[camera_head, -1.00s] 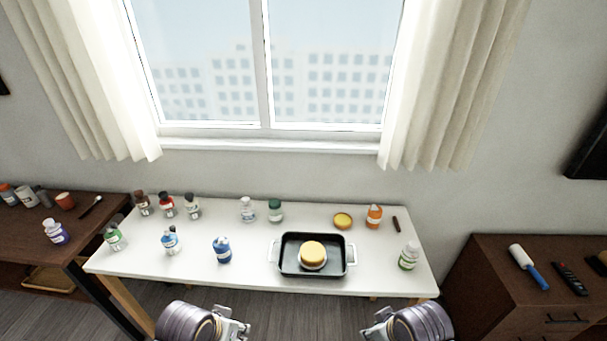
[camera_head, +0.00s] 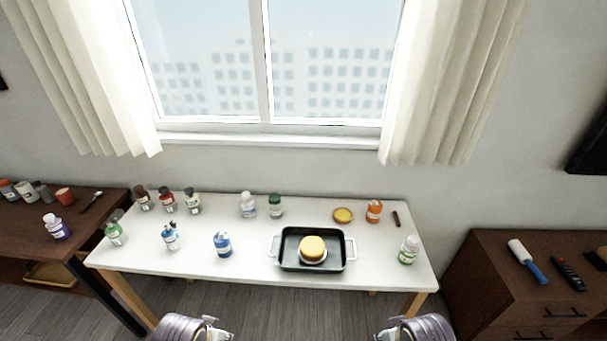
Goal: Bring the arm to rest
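My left gripper (camera_head: 222,333) is at the bottom edge of the head view, in front of the white table (camera_head: 200,271). My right gripper (camera_head: 385,334) is at the bottom edge too, right of the left one. Both are cut off by the frame, so their fingers are mostly hidden. Both are apart from the table and its items. A black tray with white handles (camera_head: 289,262) stands on the table with a round yellow-topped item (camera_head: 312,246) in it.
Several bottles stand on the table, including a blue one (camera_head: 222,244), a green-labelled one (camera_head: 408,250) and an orange one (camera_head: 374,211). A yellow dish (camera_head: 343,215) lies near the back.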

